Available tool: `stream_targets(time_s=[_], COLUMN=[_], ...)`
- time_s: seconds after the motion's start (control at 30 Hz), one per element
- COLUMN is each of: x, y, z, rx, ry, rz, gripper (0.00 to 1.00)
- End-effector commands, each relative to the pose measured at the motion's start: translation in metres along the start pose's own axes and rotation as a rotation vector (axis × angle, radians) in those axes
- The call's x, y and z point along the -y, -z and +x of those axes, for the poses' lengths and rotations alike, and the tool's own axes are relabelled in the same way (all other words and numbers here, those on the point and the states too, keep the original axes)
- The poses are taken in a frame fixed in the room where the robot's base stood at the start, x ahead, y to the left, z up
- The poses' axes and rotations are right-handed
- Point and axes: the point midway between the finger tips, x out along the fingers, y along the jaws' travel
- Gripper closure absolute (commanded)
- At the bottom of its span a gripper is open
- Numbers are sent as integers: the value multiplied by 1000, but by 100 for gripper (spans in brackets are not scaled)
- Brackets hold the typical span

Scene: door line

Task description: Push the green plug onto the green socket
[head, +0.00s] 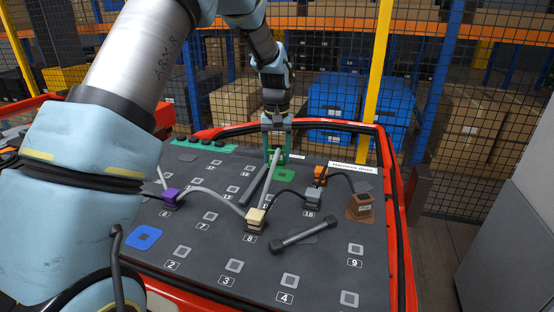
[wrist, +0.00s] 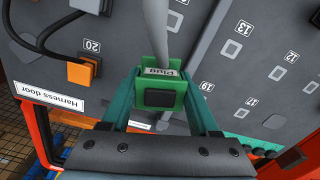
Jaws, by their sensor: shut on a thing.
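My gripper (head: 277,154) is above the far part of the dark door panel, its fingers shut on the green plug. In the wrist view the green plug (wrist: 147,76) sits between the fingertips, with a white "Plug" label and a dark square face. A thick pale grey cable (wrist: 172,25) runs from it. In the head view the green socket (head: 286,176) is a flat green patch just below and slightly right of the gripper. I cannot make out the green socket in the wrist view, nor tell whether the plug touches the panel.
An orange plug (head: 320,173) and a grey plug (head: 313,195) stand right of the gripper, joined to dark cables. A cream plug (head: 256,218), a purple plug (head: 170,197) and a brown block (head: 360,206) are also on the panel. A dark bar (head: 305,235) lies nearer. A red frame (head: 393,190) edges the panel.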

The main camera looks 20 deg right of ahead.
Motion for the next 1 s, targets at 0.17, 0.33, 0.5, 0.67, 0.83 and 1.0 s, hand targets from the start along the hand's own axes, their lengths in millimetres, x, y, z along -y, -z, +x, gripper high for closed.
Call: stream_targets(time_s=[0.17, 0.33, 0.5, 0.67, 0.83, 1.0], x=[-5, -10, -15, -14, -14, -14], y=[24, 46, 65, 63, 63, 64], z=[0, 0, 5, 30, 48, 57], rx=[0, 0, 1, 1, 2, 0], ry=[0, 1, 1, 1, 1, 0], rz=[-97, -190, -276, -272, -270, -270], gripper=[100, 100, 100, 100, 100, 100])
